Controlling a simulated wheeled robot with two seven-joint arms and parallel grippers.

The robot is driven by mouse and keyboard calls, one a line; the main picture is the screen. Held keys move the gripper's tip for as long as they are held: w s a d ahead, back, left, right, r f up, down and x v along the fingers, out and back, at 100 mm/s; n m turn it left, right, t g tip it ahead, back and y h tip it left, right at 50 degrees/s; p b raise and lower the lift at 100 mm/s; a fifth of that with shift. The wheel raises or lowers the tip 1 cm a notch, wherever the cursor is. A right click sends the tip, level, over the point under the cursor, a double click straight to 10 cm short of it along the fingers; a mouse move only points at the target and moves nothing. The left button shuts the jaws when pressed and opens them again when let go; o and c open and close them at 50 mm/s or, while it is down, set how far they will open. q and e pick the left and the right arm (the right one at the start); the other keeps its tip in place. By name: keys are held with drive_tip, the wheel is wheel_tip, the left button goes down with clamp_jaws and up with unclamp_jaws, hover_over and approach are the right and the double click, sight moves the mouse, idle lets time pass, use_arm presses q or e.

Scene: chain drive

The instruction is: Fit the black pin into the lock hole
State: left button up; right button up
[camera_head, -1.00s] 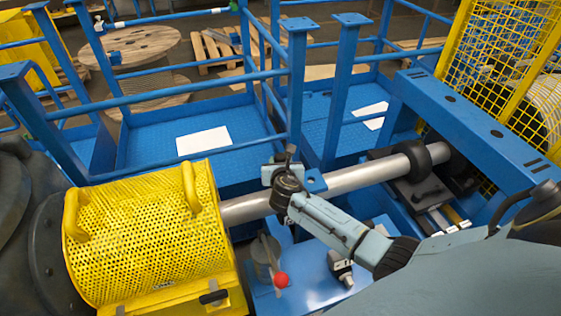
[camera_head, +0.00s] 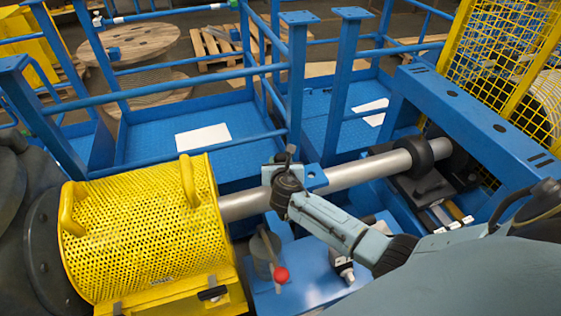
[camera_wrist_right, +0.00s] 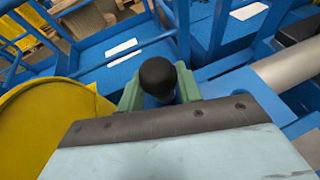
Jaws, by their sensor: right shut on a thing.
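My right gripper (camera_head: 287,160) is above the grey shaft, between the yellow mesh guard and the black ring. It is shut on the black pin, whose round black head (camera_wrist_right: 158,75) stands up between the green fingers (camera_wrist_right: 160,92) in the right wrist view. In the head view the pin (camera_head: 290,152) is small and dark. The pin's lower end is hidden. A blue tab (camera_head: 317,180) lies just right of the gripper, apart from the pin's head. I cannot make out the lock hole for certain. My left gripper is not in view.
The yellow mesh guard (camera_head: 140,230) stands at left, with the grey shaft (camera_head: 365,170) running right to a black ring (camera_head: 418,154). Blue rails (camera_head: 190,85) rise behind; a blue beam (camera_head: 485,115) is at right.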

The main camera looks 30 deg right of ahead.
drive_tip(key=shift+f+b, duration=0.3)
drive_tip(key=shift+f, duration=0.15)
drive_tip(key=o, duration=1.1)
drive_tip(key=shift+o, duration=0.2)
drive_tip(key=shift+s, duration=0.1)
drive_tip(key=p+v, duration=0.2)
drive_tip(key=v, duration=1.1)
drive_tip(key=shift+a, duration=0.15)
